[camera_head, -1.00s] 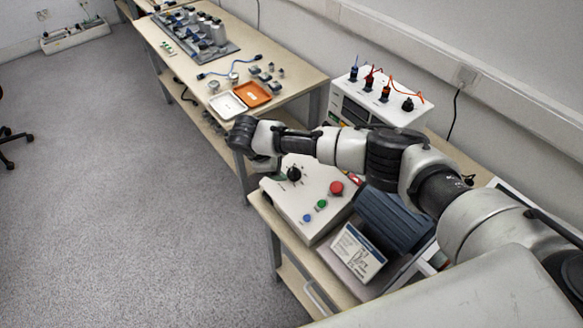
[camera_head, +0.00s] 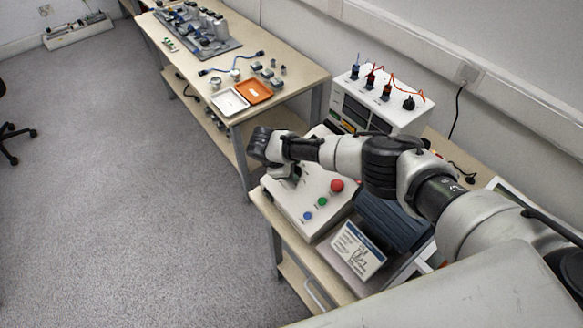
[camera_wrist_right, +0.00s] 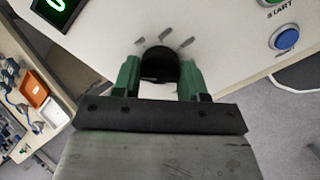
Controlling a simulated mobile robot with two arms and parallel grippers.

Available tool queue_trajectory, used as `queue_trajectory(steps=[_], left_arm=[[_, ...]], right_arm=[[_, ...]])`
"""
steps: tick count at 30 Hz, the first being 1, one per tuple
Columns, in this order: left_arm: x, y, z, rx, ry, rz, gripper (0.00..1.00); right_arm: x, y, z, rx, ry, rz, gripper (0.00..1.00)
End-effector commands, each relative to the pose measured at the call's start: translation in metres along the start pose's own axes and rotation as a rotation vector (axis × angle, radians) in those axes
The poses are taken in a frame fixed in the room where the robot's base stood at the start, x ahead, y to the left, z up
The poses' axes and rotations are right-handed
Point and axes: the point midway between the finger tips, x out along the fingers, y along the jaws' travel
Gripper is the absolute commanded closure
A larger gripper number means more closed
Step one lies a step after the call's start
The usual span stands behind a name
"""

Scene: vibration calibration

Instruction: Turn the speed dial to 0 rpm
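The speed dial (camera_wrist_right: 160,66) is a round black knob on the white control box, with grey tick marks around its far side. In the right wrist view my right gripper (camera_wrist_right: 160,68) has its two green fingers apart, one on each side of the dial. I cannot tell whether they touch it. In the head view my right gripper (camera_head: 284,172) is over the control box (camera_head: 312,208), and the arm mostly hides the dial. A display (camera_wrist_right: 62,8) with green digits is cut off at the wrist view's top left. My left gripper is not in view.
A blue button (camera_wrist_right: 286,39) and a green start button (camera_wrist_right: 273,2) are on the box. A red button (camera_head: 337,185) is also there. A blue ribbed block (camera_head: 395,220) and a label card (camera_head: 358,250) lie nearby. A white instrument (camera_head: 385,100) stands behind.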

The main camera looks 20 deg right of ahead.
Motion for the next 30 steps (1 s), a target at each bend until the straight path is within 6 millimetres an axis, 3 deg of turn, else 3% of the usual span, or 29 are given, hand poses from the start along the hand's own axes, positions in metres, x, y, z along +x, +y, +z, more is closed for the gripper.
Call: queue_trajectory(steps=[14, 30], left_arm=[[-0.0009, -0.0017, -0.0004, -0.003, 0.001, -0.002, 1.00], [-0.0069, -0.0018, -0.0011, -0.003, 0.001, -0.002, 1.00]], right_arm=[[-0.0003, -0.0005, 0.0000, -0.089, 0.000, 0.005, 0.81], [-0.0014, 0.0003, -0.0002, -0.554, 0.001, 0.038, 0.81]])
